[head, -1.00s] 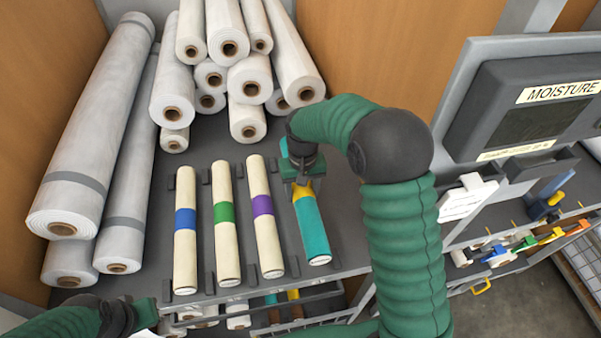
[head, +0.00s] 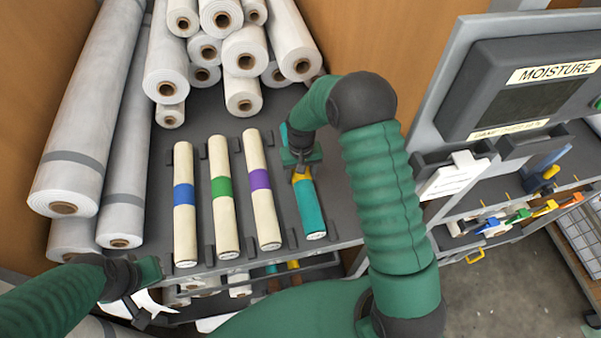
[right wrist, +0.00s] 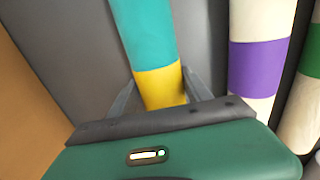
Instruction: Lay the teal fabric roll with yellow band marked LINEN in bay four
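The teal fabric roll (head: 312,212) with its yellow band (head: 302,175) is in the fourth place from the left in the row on the dark rack top (head: 350,228). It lies parallel to the cream rolls, low between end stops. I cannot tell if it bears on the rack. My right gripper (head: 301,164) is over the yellow band. In the right wrist view its fingers are on both sides of the roll (right wrist: 148,35), close against it. No LINEN lettering is readable.
Cream rolls with a blue band (head: 184,194), green band (head: 222,187) and purple band (head: 260,180) fill the three places to the left. Large pale rolls (head: 85,145) are stacked behind. The moisture meter (head: 520,100) stands at the right.

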